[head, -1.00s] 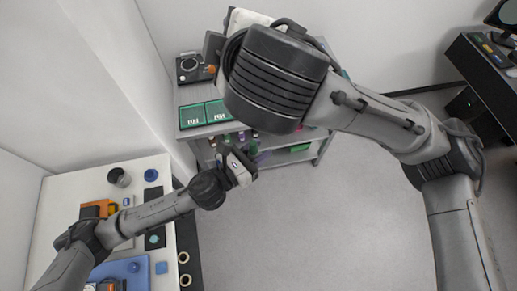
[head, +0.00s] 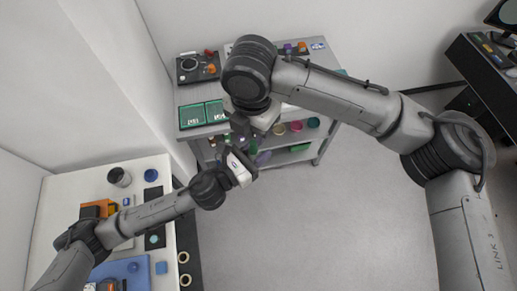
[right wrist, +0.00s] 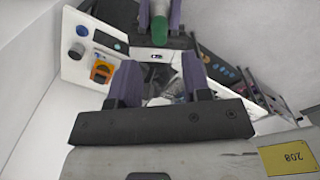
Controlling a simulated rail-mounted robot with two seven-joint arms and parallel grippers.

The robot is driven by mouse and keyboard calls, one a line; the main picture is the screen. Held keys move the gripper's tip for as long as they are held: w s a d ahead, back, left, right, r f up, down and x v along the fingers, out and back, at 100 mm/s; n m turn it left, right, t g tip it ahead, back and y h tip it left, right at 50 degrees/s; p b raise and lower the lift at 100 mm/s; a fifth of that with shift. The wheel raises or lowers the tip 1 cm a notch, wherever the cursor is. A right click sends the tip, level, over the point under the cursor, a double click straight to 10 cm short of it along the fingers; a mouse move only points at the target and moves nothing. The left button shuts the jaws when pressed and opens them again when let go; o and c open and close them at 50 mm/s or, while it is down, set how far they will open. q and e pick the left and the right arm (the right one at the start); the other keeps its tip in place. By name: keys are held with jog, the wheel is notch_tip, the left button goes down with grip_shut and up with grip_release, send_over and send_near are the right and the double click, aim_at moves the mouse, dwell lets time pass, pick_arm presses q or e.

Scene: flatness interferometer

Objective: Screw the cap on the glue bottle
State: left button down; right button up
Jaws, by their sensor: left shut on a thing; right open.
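My left gripper (right wrist: 160,14) shows at the top of the right wrist view, its purple fingers shut on a rounded green thing (right wrist: 159,32). I cannot tell whether this is the glue bottle or its cap. In the head view the left gripper (head: 248,155) is held up in front of the shelf, and its grip is partly hidden. My right gripper (right wrist: 160,72) is open and empty, its two purple fingers apart. In the head view it hangs just above the left gripper, mostly hidden by its own wrist. No separate bottle or cap can be made out for certain.
A grey shelf unit (head: 326,75) stands behind, with green trays (head: 193,116) and coloured round items (head: 297,126) on it. A white table (head: 70,190) at left bears a blue mat (head: 118,272) and an orange item (head: 92,210). The floor (head: 310,220) is clear.

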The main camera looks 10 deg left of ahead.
aim_at(253, 143)
dwell(0.5)
jog(key=shift+f, duration=4)
jog(key=shift+c, duration=0.2)
grip_shut()
jog(key=shift+o, duration=0.5)
grip_release()
jog(key=shift+r, duration=0.15)
jog(key=shift+r, duration=2.1)
